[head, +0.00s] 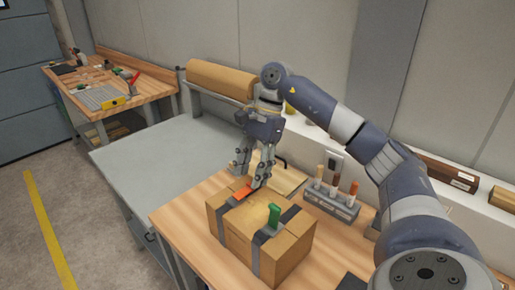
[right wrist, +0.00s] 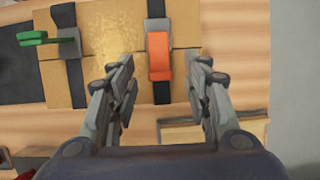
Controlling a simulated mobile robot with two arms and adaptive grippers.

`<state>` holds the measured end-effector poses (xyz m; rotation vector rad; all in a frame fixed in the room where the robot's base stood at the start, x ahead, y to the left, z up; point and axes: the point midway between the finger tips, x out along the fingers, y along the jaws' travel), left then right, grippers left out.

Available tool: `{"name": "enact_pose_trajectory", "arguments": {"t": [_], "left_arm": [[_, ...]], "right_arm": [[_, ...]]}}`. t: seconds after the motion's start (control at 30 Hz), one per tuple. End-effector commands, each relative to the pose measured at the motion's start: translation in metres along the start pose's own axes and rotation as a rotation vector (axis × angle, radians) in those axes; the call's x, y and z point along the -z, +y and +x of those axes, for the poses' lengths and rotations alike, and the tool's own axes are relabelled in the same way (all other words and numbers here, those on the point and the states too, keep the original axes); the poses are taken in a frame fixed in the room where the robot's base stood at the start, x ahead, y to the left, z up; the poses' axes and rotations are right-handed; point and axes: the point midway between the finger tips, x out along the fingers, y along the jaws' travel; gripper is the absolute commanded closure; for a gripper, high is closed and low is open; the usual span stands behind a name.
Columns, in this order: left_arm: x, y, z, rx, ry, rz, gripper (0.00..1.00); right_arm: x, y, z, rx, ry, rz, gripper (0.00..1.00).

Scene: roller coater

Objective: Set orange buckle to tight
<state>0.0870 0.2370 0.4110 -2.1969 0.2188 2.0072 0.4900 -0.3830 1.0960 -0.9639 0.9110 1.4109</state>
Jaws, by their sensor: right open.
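The orange buckle (head: 242,192) sits on a dark strap on top of the cardboard box (head: 235,232). In the right wrist view the orange buckle (right wrist: 159,58) lies between my fingers in the picture, a little beyond their tips, with its strap running above and below it. My right gripper (head: 250,178) is open above the far left part of the box, close to the buckle; it also shows in the right wrist view (right wrist: 161,75). I cannot tell whether a finger touches the buckle. My left gripper is not in view.
A green buckle (head: 274,213) stands raised on the box's other strap. The box rests on a wooden table (head: 170,222). A grey holder (head: 330,203) with several coloured-top tools stands behind it. A grey table (head: 150,160) at left is clear.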

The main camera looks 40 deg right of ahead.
Motion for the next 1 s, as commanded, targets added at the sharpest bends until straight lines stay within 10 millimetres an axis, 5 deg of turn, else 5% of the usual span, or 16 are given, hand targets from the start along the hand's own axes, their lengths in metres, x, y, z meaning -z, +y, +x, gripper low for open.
{"name": "enact_pose_trajectory", "arguments": {"t": [0.13,0.4,1.0], "left_arm": [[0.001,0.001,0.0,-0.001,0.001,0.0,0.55],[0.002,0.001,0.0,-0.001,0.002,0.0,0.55],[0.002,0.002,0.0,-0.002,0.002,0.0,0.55]], "right_arm": [[0.0,-0.001,-0.035,0.006,-0.002,-0.001,0.55],[0.0,0.0,-0.069,0.003,0.0,0.0,0.55],[0.001,0.0,-0.094,0.0,0.0,0.001,0.55]]}}
